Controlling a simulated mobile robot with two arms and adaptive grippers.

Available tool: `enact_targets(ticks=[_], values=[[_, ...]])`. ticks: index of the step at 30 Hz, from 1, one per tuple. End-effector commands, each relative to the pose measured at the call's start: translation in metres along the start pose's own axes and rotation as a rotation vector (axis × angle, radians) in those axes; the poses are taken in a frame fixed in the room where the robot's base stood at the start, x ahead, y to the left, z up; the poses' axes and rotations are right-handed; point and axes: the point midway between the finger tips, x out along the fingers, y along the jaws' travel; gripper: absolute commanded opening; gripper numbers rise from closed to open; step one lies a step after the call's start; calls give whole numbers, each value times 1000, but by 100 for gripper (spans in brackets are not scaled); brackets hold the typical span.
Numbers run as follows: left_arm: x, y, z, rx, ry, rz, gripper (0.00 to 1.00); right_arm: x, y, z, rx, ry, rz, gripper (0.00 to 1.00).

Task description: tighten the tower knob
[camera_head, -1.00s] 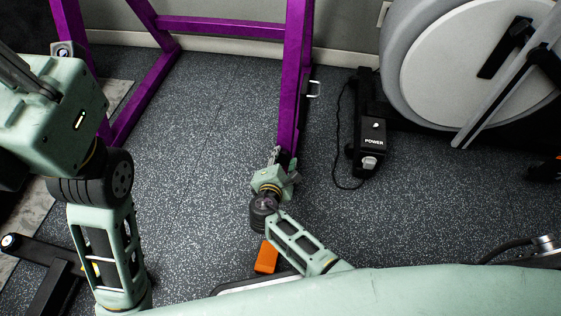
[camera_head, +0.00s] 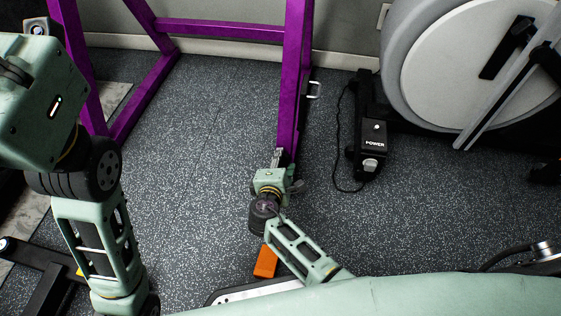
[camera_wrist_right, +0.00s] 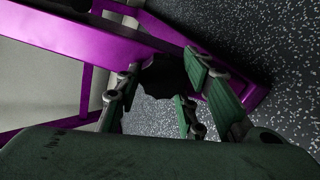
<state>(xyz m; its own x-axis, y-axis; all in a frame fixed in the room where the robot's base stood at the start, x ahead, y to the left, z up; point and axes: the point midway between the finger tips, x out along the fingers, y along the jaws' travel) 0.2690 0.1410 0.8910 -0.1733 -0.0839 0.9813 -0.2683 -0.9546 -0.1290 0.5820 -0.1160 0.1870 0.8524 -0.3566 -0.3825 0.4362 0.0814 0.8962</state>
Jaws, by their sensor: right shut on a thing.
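The tower is a purple metal frame (camera_head: 293,80) that shows in the head view, with an upright ending low near the centre. My right gripper (camera_head: 278,159) is at the lower end of this upright. In the right wrist view, its green fingers (camera_wrist_right: 160,92) stand on either side of a black knob (camera_wrist_right: 163,77) and are shut on it. The knob sits against the purple beam (camera_wrist_right: 125,45). In the head view the knob is hidden by my gripper and wrist. My left arm shows at the left; its fingertips are out of view.
A black box marked POWER (camera_head: 370,145) with a cable stands right of the upright. A large grey-white wheel housing (camera_head: 470,70) is at the upper right. An orange block (camera_head: 265,262) lies near my right arm. Open speckled floor (camera_head: 205,180) lies left of the upright.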

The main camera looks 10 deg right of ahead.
Motion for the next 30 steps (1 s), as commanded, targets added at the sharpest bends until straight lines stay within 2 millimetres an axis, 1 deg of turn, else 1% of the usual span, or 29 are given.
enact_targets(ticks=[1, 3, 4, 9, 17, 20, 23, 25, 30], values=[[0, 0, 0, 0, 0, 0, 0, -1, 7, -4, 5, 11, 11, 10], [0, 0, 0, 0, 0, 0, 0, -1, 7, -4, 4, 11, 12, 10], [0, 0, 0, 0, 0, 0, 0, -1, 7, -4, 4, 10, 12, 38], [-1, 0, 2, 0, -2, -1, 0, -1, 6, -4, 3, 10, 10, 52], [-1, -1, 2, 0, -4, -5, 0, 0, 3, -2, 1, 5, 5, 52], [-1, -1, 2, 0, -3, -5, 0, -4, 2, -2, 0, 4, 3, 52], [-1, -1, 2, 0, -3, -4, 0, -15, 1, -2, 1, 5, 3, 52], [-1, -1, 2, 0, -3, -3, 0, -26, 1, -2, 3, 6, 3, 52], [-1, 0, 2, 0, -3, -2, 0, -65, 1, -2, 2, 7, 2, 52]])
